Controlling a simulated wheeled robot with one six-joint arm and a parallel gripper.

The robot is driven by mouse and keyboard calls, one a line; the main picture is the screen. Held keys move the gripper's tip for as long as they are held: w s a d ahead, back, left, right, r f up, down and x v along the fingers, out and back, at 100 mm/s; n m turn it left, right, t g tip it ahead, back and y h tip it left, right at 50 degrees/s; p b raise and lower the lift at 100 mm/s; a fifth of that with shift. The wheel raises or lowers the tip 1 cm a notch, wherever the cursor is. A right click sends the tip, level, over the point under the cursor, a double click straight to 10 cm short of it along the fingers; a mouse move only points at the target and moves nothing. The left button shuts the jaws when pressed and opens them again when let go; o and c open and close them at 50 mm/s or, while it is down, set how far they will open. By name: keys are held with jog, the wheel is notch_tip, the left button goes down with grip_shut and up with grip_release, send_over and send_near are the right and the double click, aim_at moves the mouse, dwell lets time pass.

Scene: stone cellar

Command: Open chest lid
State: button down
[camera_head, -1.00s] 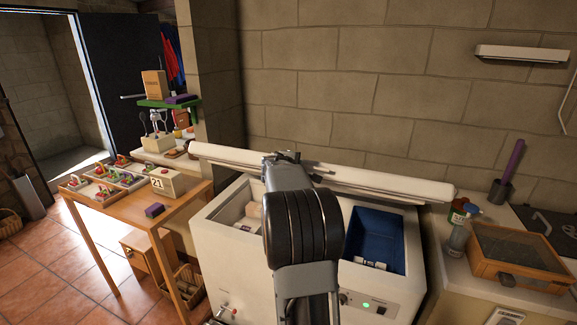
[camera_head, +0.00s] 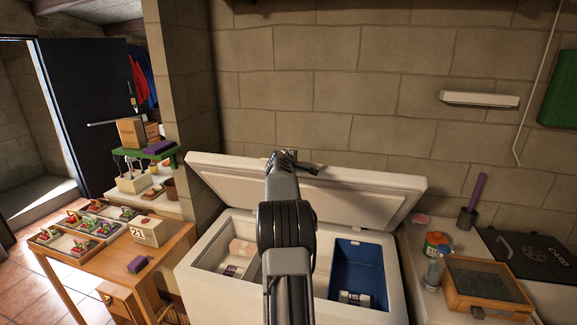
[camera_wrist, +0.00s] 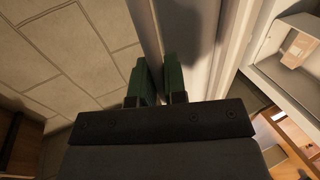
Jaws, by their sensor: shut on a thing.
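The white chest (camera_head: 397,290) stands open in the middle of the head view. Its lid (camera_head: 375,190) is raised at the back and tilted up, with its pale inner face showing. My gripper (camera_head: 290,160) is at the lid's upper edge, near its middle, and my arm hides part of the lid and chest. In the wrist view, the two green-padded fingers of my gripper (camera_wrist: 158,82) are closed around the edge of the lid (camera_wrist: 202,45). The exact contact is partly hidden in shadow.
Inside the chest are a blue bin (camera_head: 360,262) and a package (camera_head: 242,247). A wooden table (camera_head: 165,255) with trays stands left. A counter at right holds a wooden glass-topped box (camera_head: 487,287) and bottles. A stone wall (camera_head: 350,90) rises behind the lid.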

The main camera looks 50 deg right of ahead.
jog(key=shift+d+r, duration=0.2)
jog(key=c, duration=1.2)
grip_release()
jog(key=shift+f, duration=0.1)
jog(key=shift+w, duration=0.1)
jog(key=shift+a, duration=0.1)
jog(key=b+v, duration=0.5)
jog(key=v, duration=0.8)
jog(key=shift+s+a+b, duration=0.25)
jog(key=shift+a+b, duration=0.05)
jog(key=shift+c, duration=0.2)
